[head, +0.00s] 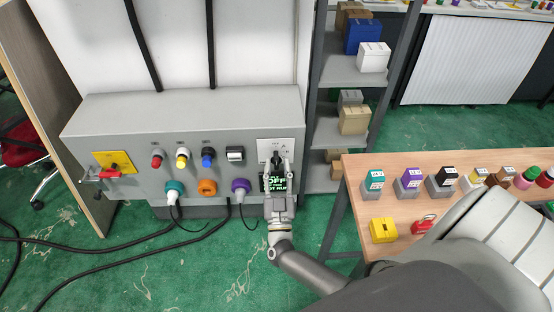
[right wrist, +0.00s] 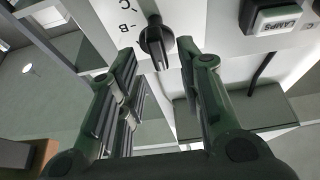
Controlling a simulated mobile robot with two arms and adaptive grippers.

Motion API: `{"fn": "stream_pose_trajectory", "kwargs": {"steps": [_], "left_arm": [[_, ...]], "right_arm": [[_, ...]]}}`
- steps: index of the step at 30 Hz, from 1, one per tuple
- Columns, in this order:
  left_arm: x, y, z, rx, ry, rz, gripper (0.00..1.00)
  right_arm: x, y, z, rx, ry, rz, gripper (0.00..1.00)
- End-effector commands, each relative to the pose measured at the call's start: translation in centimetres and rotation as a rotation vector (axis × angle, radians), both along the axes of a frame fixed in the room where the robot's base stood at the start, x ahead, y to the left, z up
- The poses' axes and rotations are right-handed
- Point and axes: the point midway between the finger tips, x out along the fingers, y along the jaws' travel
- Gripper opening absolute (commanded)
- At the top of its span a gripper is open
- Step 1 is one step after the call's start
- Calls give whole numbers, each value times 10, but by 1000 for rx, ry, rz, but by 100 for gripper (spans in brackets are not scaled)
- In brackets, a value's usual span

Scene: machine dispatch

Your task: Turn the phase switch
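The phase switch is a black rotary knob (head: 276,158) on a white plate (head: 263,147) at the right end of the grey machine panel. In the right wrist view the knob (right wrist: 157,43) shows near the top middle, with the letters B and C to its left. My right gripper (head: 279,170) is in front of the plate. In the right wrist view its fingers (right wrist: 163,62) are apart, one on each side of the knob, with gaps visible. A dark display with green text including "OFF" (head: 276,183) shows behind the gripper, partly hidden. My left gripper is not in view.
The panel also carries red, yellow and blue buttons (head: 208,157), a yellow-plated red-handled switch (head: 113,161) and coloured plugs (head: 240,187) with cables. A shelf (head: 322,110) with boxes stands right of the machine. A wooden table (head: 408,206) holds several small items.

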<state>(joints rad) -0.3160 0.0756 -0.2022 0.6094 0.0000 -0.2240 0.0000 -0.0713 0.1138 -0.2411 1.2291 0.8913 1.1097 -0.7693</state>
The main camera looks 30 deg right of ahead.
Motion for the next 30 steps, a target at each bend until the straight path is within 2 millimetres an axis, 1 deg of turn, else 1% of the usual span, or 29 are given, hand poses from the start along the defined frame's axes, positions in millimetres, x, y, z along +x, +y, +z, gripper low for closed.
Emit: {"fn": "stream_pose_trajectory", "kwargs": {"steps": [1, 3, 6, 12, 16, 17, 23, 27, 30], "left_arm": [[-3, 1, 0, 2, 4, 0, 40], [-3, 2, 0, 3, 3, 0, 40], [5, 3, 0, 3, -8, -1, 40], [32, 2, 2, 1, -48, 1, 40], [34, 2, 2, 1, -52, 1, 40], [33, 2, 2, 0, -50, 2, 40], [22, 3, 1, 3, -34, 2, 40], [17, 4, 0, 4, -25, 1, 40], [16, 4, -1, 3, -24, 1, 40]], "right_arm": [[7, -4, 4, -1, -2, 1, 34], [14, -8, 6, -1, 0, 2, 34], [20, -12, 9, 0, 0, 1, 34], [24, -14, 11, 0, 2, 3, 34], [23, -14, 11, 0, 2, 3, 34], [23, -14, 11, 0, 2, 3, 31], [23, -14, 11, 0, 2, 3, 6], [23, -14, 10, 5, -1, 3, 5], [23, -14, 10, 19, -9, 2, 5]]}}
